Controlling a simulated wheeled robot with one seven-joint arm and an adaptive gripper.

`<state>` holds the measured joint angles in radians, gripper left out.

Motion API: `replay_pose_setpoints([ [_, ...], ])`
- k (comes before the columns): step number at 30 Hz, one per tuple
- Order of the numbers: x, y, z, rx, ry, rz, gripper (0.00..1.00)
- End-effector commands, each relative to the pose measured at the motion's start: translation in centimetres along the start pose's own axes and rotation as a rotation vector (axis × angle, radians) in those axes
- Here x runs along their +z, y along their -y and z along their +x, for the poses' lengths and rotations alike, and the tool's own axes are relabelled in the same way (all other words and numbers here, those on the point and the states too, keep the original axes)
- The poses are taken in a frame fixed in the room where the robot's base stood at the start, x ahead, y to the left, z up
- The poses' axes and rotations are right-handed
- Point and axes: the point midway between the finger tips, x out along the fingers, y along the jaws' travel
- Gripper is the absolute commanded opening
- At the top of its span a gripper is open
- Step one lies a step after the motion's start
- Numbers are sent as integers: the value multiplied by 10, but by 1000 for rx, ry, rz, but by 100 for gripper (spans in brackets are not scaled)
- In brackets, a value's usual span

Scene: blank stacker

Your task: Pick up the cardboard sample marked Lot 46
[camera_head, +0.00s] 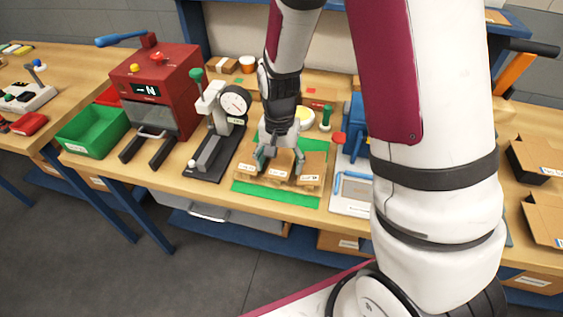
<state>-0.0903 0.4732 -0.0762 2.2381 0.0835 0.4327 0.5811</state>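Cardboard samples with white labels lie side by side on a green mat (248,188): a left one (246,169), a middle one (279,179) and a right one (310,180). The label print is too small to read surely, so I cannot tell which is Lot 46. My gripper (279,164) points down over the samples, with its fingers spread apart around the area of the middle one. Nothing shows between the fingers. The gripper partly hides the samples' far parts, and I cannot tell if it touches any.
A dial gauge stand (211,140) is close to the left of the mat. Further left are a red press (160,90) and a green bin (92,131). A blue device (356,135) stands to the right. My arm hides much of the right side.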

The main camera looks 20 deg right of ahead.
Motion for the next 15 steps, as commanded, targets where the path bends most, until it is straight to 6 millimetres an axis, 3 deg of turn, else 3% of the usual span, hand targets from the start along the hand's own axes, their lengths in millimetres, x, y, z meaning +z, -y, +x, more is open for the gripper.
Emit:
replay_pose_setpoints([
  [1, 0, 0, 0, 0, 0, 0, 58],
  [4, 0, 0, 0, 0, 0, 0, 41],
  [15, 0, 0, -1, 0, 0, 0, 40],
])
